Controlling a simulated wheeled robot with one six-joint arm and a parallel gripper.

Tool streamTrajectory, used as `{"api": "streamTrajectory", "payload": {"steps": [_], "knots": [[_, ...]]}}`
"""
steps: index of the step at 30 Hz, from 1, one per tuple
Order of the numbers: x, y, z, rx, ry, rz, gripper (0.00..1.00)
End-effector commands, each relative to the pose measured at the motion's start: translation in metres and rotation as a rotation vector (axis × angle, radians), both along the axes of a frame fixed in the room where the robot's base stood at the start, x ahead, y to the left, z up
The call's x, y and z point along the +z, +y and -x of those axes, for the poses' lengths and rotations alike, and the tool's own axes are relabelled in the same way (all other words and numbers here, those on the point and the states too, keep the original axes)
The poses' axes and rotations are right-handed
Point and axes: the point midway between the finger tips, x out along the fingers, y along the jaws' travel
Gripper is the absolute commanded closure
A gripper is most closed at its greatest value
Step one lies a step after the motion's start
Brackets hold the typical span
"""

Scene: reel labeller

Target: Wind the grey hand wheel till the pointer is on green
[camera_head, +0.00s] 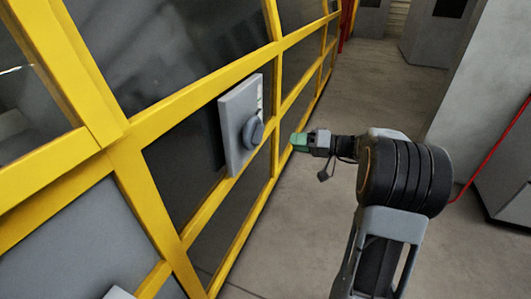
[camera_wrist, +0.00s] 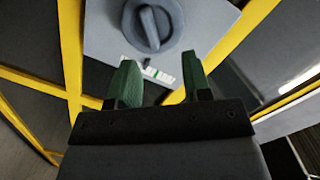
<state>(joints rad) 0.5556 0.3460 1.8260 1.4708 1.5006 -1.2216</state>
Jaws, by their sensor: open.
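The grey hand wheel (camera_head: 253,132) sits on a light grey panel (camera_head: 233,125) fixed to the yellow-framed machine. In the wrist view the wheel (camera_wrist: 153,24) is a round dark grey disc with a raised bar grip across it, ahead of the fingertips. A small white scale strip (camera_wrist: 148,70) with green marks lies on the panel below the wheel; its pointer is too small to make out. My gripper (camera_head: 298,141) has green fingers, is open and empty, and is apart from the wheel, to its right in the head view. The fingers (camera_wrist: 158,80) partly overlap the strip's ends in the wrist view.
Yellow frame bars (camera_head: 190,95) with dark panes surround the panel. Grey floor (camera_head: 340,80) is open to the right of the machine. A grey cabinet (camera_head: 490,90) and a red cable (camera_head: 490,150) stand at the right.

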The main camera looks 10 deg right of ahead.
Motion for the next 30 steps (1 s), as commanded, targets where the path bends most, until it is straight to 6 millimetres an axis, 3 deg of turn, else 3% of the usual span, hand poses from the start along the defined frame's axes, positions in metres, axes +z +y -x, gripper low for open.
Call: {"api": "streamTrajectory", "payload": {"steps": [1,3,8,21,30], "knots": [[-0.013,-0.011,-0.005,-0.022,-0.037,-0.020,0.55],[-0.015,-0.020,-0.010,-0.042,-0.082,-0.040,0.55],[-0.017,-0.022,-0.021,-0.064,-0.130,-0.059,0.55],[-0.016,0.043,-0.068,-0.063,-0.131,-0.061,0.55],[-0.015,0.073,-0.090,-0.065,-0.130,-0.059,0.55]]}}
